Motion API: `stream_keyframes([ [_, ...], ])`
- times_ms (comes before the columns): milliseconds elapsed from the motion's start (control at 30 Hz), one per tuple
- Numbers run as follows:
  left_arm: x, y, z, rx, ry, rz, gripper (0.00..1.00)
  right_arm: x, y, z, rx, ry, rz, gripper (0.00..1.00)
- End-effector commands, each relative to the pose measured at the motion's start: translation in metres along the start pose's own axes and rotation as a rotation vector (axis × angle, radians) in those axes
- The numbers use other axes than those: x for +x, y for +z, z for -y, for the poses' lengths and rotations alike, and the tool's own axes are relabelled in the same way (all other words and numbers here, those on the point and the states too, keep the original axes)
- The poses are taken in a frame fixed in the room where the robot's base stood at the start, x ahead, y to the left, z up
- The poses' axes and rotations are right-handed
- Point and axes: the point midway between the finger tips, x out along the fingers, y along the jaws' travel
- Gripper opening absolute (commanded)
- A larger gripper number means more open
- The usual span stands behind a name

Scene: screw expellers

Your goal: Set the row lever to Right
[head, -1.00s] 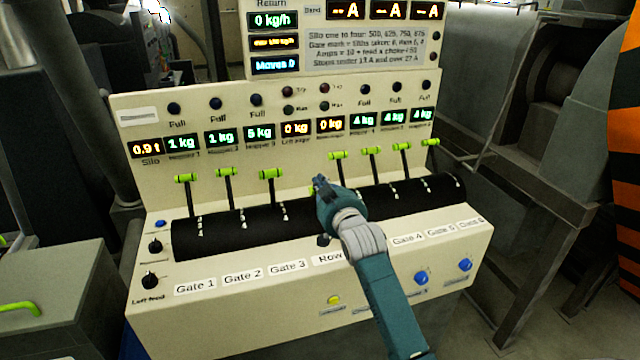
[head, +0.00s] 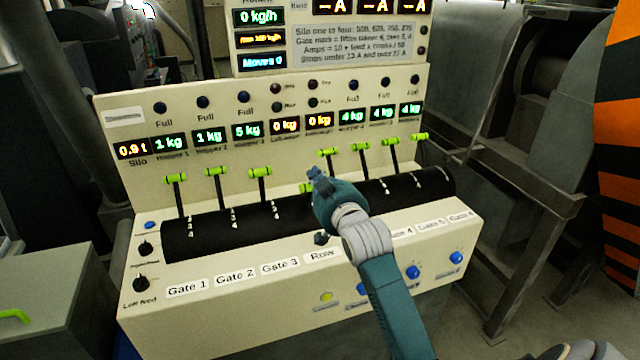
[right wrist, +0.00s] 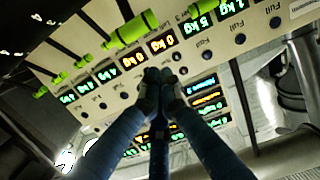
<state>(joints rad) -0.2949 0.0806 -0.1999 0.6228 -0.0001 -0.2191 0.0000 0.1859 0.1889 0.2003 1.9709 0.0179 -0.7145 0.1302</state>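The Row label (head: 322,255) is on the front of a cream control panel (head: 220,290). Above it, left of my right gripper, a green lever handle (head: 305,188) shows low among the levers, partly hidden by the gripper. It lines up roughly with the Row label; its stem and setting are hidden. My right gripper (head: 319,180) is over the black lever drum (head: 285,207), beside this handle; contact cannot be told. In the right wrist view its fingers (right wrist: 160,78) are together, with nothing visible between them. My left gripper is not in view.
A grey cabinet (head: 60,290) stands at the left.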

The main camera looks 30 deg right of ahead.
Motion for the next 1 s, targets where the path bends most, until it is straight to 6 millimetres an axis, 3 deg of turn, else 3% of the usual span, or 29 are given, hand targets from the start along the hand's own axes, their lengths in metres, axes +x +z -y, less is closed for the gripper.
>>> stream_keyframes([
  [100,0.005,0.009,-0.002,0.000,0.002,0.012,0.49,-0.018,0.000,0.000,0.000,0.000,-0.002,0.00],
  [300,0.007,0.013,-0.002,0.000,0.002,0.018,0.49,-0.031,-0.003,0.000,0.001,0.001,-0.002,0.00],
  [833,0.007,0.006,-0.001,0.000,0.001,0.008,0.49,-0.031,-0.003,0.000,0.000,0.001,-0.002,0.00],
  [933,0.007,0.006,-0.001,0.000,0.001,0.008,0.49,-0.035,0.007,0.003,-0.006,-0.005,0.022,0.00],
  [1000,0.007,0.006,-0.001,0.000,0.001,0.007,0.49,-0.042,0.027,0.010,-0.020,-0.016,0.070,0.00],
])
